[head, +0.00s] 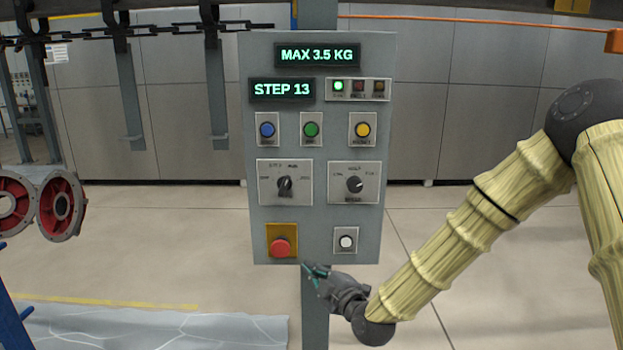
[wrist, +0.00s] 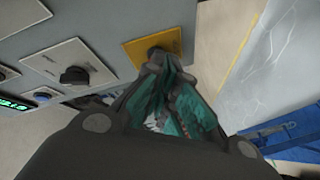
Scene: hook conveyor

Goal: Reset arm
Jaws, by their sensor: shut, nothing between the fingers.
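My gripper (head: 307,267) is shut and empty, just below the lower edge of the grey control panel (head: 319,232). My arm reaches in from the right in the head view. In the wrist view the gripper's fingers (wrist: 158,62) meet in front of the yellow plate (wrist: 135,52) of the red mushroom button (head: 281,248) and hide most of that button. I cannot tell whether the fingertips touch it. The panel's displays read MAX 3.5 KG and STEP 13, and a green lamp (head: 338,86) is lit.
The panel stands on a grey post (head: 316,310). Red round flanged parts (head: 62,207) are at the left. An overhead conveyor with dark hooks (head: 131,95) runs across the upper left. A grey sheet (head: 130,328) lies on the floor at lower left. Floor right of the panel is clear.

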